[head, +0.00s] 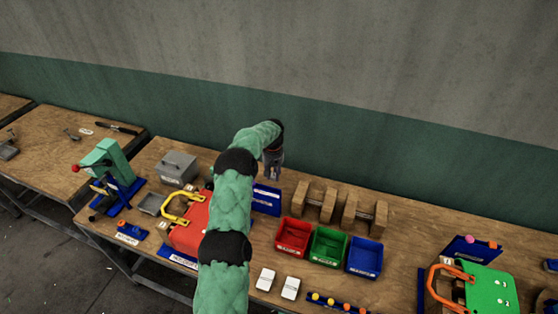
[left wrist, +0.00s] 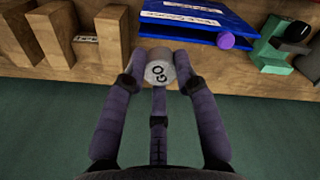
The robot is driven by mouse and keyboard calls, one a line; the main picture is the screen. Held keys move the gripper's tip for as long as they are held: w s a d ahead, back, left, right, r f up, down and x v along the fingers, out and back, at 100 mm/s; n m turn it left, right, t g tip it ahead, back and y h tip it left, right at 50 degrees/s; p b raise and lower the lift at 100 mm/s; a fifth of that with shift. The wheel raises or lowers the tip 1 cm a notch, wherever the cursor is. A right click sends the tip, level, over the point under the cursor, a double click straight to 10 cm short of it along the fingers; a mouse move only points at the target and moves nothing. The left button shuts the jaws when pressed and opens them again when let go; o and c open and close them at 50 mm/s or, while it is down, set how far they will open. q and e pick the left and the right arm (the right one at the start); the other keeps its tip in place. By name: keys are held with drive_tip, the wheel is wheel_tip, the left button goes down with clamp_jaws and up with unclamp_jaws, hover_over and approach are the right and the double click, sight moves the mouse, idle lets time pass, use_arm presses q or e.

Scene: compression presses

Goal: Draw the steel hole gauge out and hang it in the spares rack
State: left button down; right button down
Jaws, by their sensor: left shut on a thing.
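My left gripper (head: 273,172) hangs above the back of the bench, just behind a blue labelled holder (head: 266,199). In the left wrist view its fingers (left wrist: 160,80) are closed around a grey round steel gauge (left wrist: 159,70) with "GO" on its end face. The blue holder (left wrist: 205,20) lies just beyond the gauge there, with white labels and a purple knob (left wrist: 226,40). The gauge's far end is hidden, so I cannot tell whether it touches anything. No label reads clearly as the spares rack. My right gripper is not in view.
Wooden stands (head: 316,202) are right of the gripper. Red (head: 293,236), green (head: 329,246) and blue (head: 364,257) bins stand in front of them. A red press (head: 187,238) with a yellow handle is left of my arm. A green press (head: 490,290) is at far right.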

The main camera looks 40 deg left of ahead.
use_arm(q)
drive_tip(key=shift+a+r, duration=0.15)
drive_tip(key=shift+a, duration=0.05)
idle(0.4)
drive_tip(key=shift+f+n+b, duration=0.2)
drive_tip(key=shift+n+b, duration=0.2)
drive_tip(key=shift+b, duration=0.1)
wheel_tip(320, 180, down, 7)
drive_tip(key=b, duration=0.5)
drive_tip(key=shift+b, duration=0.35)
drive_tip(key=c, duration=0.9)
unclamp_jaws()
